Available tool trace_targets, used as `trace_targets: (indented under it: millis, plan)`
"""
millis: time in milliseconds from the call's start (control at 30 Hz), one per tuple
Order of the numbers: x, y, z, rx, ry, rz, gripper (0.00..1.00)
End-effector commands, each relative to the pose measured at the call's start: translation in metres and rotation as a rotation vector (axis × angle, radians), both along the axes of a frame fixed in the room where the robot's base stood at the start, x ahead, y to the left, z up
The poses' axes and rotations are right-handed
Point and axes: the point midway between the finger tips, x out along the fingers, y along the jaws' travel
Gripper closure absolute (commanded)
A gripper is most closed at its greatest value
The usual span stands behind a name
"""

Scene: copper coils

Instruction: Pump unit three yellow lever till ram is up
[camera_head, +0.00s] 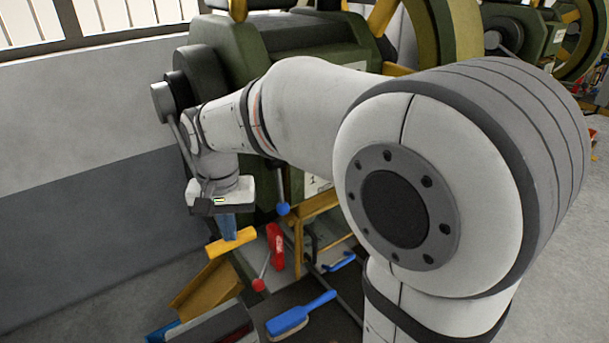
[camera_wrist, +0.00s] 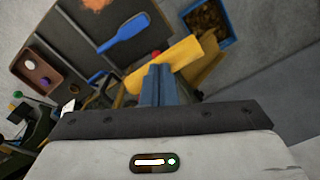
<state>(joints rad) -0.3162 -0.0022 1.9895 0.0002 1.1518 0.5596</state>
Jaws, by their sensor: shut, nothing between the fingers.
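A yellow T-shaped bar, which looks like the yellow lever (camera_head: 240,241), sits low in front of the green machine (camera_head: 310,35). It also shows in the wrist view as a yellow bar (camera_wrist: 158,66). My gripper (camera_head: 229,236) points down with its blue fingers shut and empty. The fingertips are at the yellow bar, touching or just above it; I cannot tell which. In the wrist view the fingers (camera_wrist: 161,72) overlap the bar's near edge. The ram cannot be made out, and my arm covers much of the machine. No unit number is readable.
A red-knobbed lever (camera_head: 258,285), a red part (camera_head: 275,247) and a blue-knobbed lever (camera_head: 283,209) stand close right of the bar. A blue brush (camera_head: 300,315) lies below. A yellow sloped part (camera_head: 205,290) is beneath the bar. Open floor (camera_head: 70,320) lies left.

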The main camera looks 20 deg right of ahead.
Motion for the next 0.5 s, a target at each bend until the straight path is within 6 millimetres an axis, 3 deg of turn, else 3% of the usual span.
trace_targets:
  millis: [33,300,500]
  plan:
    - [0.001,0.0,-0.012,-0.003,0.008,0.0,1.0]
    - [0.012,0.003,-0.042,-0.005,0.01,0.0,1.0]
    - [0.014,0.003,-0.045,-0.004,0.011,0.0,1.0]
